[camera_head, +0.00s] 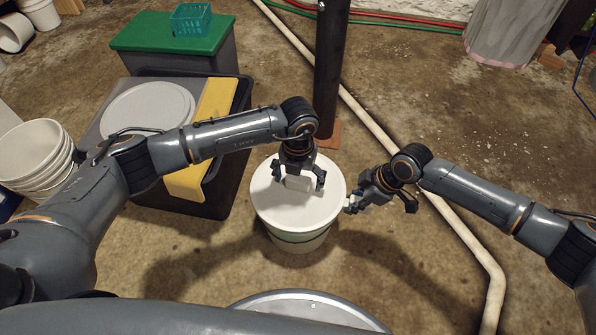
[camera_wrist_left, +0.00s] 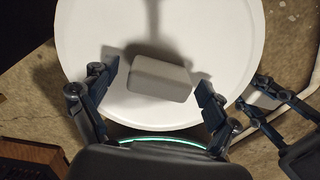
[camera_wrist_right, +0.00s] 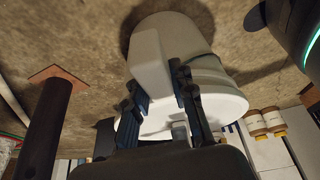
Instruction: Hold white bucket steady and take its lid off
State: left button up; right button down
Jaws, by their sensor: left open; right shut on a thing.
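The white bucket (camera_head: 300,245) stands upright on the floor with its white lid (camera_head: 318,212) on top. A pale block-shaped knob (camera_wrist_left: 160,79) sits on the lid and also shows in the head view (camera_head: 299,183). My left gripper (camera_head: 298,184) is open above the lid, its fingers apart on either side of the knob with gaps. My right gripper (camera_head: 358,203) is at the bucket's right side, shut on a pale side handle (camera_wrist_right: 150,62) of the bucket. The right wrist view also shows the bucket wall (camera_wrist_right: 177,38). The lid's far underside is hidden.
A black post (camera_head: 331,70) stands behind the bucket, with a pale pipe (camera_head: 385,135) running diagonally past it. Dark and green-lidded bins (camera_head: 172,33) and stacked white buckets (camera_head: 30,152) are at left. A round grey top (camera_head: 310,312) is in front.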

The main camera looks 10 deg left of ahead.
aim_at(298, 178)
pick_arm(q)
jog(key=shift+f, duration=0.1)
jog(key=c, duration=1.2)
jog(key=shift+r, duration=0.2)
jog(key=shift+r, duration=2.45)
